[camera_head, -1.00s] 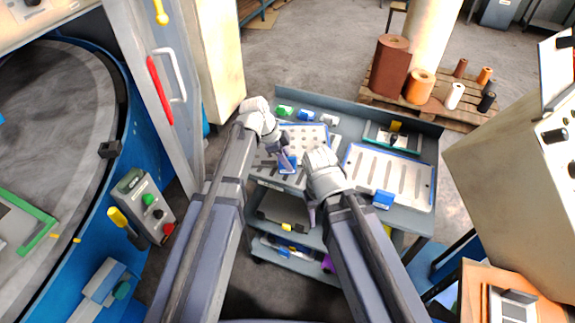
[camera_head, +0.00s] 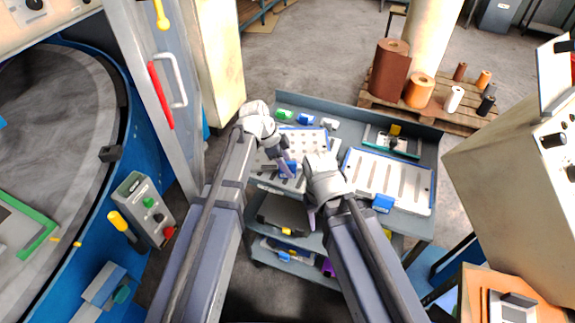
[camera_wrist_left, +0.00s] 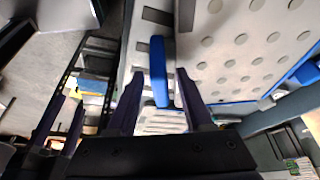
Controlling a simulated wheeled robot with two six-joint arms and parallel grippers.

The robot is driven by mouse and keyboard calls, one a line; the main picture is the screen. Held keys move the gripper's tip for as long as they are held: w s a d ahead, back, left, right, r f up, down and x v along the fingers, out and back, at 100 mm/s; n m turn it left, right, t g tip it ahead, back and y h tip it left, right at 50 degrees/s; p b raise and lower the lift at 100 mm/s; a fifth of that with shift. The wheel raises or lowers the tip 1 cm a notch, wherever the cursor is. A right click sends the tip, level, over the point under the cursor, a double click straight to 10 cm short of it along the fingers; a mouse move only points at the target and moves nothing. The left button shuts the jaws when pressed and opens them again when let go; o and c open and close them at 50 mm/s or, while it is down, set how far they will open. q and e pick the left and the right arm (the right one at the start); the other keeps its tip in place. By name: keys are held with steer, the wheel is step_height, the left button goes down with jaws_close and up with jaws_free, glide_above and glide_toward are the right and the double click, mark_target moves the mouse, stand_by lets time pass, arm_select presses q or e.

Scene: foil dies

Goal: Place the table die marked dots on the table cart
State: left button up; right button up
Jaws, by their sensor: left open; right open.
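The die marked dots (camera_head: 308,138) is a pale plate with rows of round dots and a blue edge. It lies on the left part of the top of the table cart (camera_head: 340,108). In the left wrist view the dotted die (camera_wrist_left: 240,60) fills the upper right, and its blue handle (camera_wrist_left: 158,70) stands between my open left fingers (camera_wrist_left: 158,85), which hold nothing. In the head view my left gripper (camera_head: 285,165) is at the die's near edge, partly hiding it. My right gripper (camera_head: 311,214) is open and empty at the cart's front, beside the die.
A slotted die (camera_head: 388,180) with a blue handle (camera_head: 383,203) lies on the cart's right part. A tall grey machine (camera_head: 515,160) stands right; a control box (camera_head: 145,207) and blue round table (camera_head: 125,180) are left.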

arm_select(q)
steer(key=p+v, duration=1.1)
steer(key=v, duration=0.1)
steer(key=s+d+n+y, duration=0.1)
steer(key=s+n+y, duration=0.2)
steer(key=s+n, duration=0.3)
steer(key=s+d+f+n+y, duration=0.1)
steer(key=s+d+n+y, duration=0.1)
steer(key=s+n, duration=0.5)
steer(key=s+y, duration=0.1)
steer(key=s, duration=0.3)
steer(key=shift+s+f+g, duration=0.25)
steer(key=shift+f+g, duration=0.05)
